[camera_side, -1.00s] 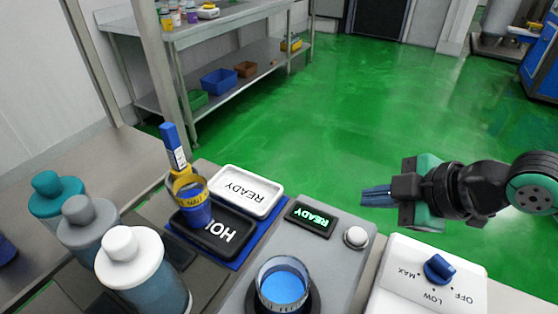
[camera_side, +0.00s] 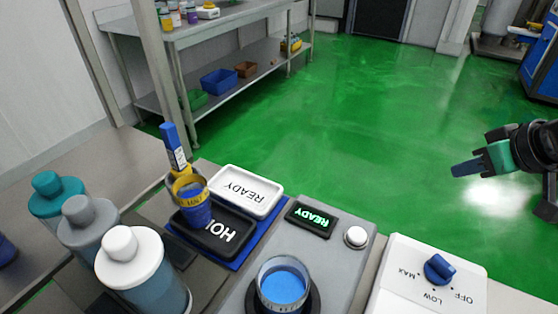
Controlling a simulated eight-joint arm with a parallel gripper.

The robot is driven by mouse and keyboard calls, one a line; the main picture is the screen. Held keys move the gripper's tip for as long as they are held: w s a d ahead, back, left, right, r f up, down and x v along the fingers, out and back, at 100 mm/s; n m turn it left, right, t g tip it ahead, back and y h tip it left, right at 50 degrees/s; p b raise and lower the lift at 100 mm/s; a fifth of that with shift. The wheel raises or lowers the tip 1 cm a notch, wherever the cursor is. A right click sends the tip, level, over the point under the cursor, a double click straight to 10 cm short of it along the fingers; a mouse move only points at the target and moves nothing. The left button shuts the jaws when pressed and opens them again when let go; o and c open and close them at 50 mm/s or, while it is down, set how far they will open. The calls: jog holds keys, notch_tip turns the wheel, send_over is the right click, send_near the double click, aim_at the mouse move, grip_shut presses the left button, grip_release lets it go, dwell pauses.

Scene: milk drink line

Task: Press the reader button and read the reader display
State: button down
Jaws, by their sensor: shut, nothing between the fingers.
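The grey reader (camera_side: 325,259) stands in the front middle. Its display (camera_side: 311,219) is lit and shows "READY" in green letters. The round whitish reader button (camera_side: 355,237) sits to the right of the display, with nothing touching it. A clear cup of blue liquid (camera_side: 283,285) sits in the dark round holder at the reader's front. My gripper (camera_side: 467,168) is at the right, up and to the right of the button and well apart from it. Its blue fingers are together and hold nothing.
A white box with a blue knob (camera_side: 439,268) stands right of the reader. Left are a white READY tray (camera_side: 238,191) and a black tray (camera_side: 214,236) holding a yellow-banded blue cup (camera_side: 195,206). Several capped bottles (camera_side: 133,266) stand at the front left. Air above the reader is clear.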

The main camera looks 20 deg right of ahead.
notch_tip(320, 180, up, 6)
jog(key=n+g, duration=0.7)
jog(key=n, duration=0.2)
send_over(359, 233)
jog(key=shift+d+f, duration=0.1)
jog(key=shift+d, duration=0.1)
jog(key=shift+f, duration=0.15)
jog(key=f, duration=1.3)
jog(key=shift+a+f, duration=0.2)
jog(key=shift+f, duration=0.15)
